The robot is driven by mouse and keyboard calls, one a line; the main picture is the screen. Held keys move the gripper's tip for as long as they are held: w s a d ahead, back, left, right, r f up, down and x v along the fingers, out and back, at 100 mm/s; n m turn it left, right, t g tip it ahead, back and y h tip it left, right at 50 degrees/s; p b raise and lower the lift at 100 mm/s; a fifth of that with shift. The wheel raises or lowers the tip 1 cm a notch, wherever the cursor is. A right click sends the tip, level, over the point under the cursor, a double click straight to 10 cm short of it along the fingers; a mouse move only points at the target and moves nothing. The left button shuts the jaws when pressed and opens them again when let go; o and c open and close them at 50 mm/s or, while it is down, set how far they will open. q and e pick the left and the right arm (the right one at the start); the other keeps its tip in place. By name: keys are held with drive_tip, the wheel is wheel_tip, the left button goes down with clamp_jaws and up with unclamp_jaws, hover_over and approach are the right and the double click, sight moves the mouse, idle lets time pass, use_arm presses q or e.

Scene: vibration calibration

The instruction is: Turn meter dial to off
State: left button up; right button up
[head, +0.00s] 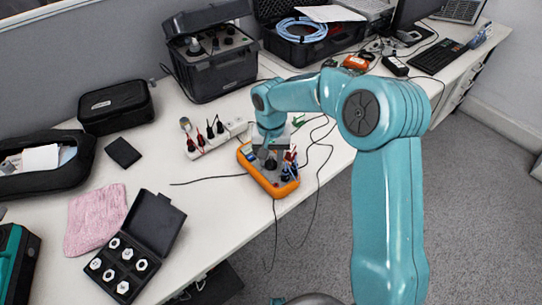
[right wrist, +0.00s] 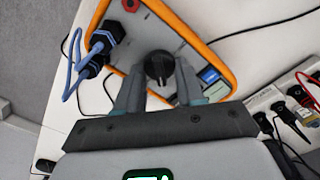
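The meter (head: 263,182) is a grey-faced instrument with an orange rim, lying on the white table below my right arm. Its black round dial (right wrist: 159,67) shows in the right wrist view; the arm largely hides it in the head view. My right gripper (head: 269,154) points down at the meter face. In the right wrist view its two fingers (right wrist: 159,77) stand on either side of the dial, spread, with a narrow gap visible at each side. Whether they touch the dial lower down I cannot tell. My left gripper is not in view.
Blue leads with black plugs (right wrist: 100,45) stick into the meter beside the gripper. A white power strip (head: 215,138) with plugs lies close to its left. Black cables cross the table on the right. An open case of white pieces (head: 125,258) lies at front left.

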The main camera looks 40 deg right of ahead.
sight(270, 159)
drive_tip(key=shift+n, duration=0.3)
drive_tip(key=n+p, duration=0.1)
drive_tip(key=n, duration=0.2)
drive_tip(key=shift+w, duration=0.1)
drive_tip(key=shift+a+n+p, duration=0.1)
drive_tip(key=shift+n+p, duration=0.2)
drive_tip(key=shift+n, duration=1.8)
drive_tip(key=o, duration=1)
wheel_tip(270, 159, up, 16)
drive_tip(key=shift+r+p, duration=0.15)
drive_tip(key=shift+p, duration=0.7)
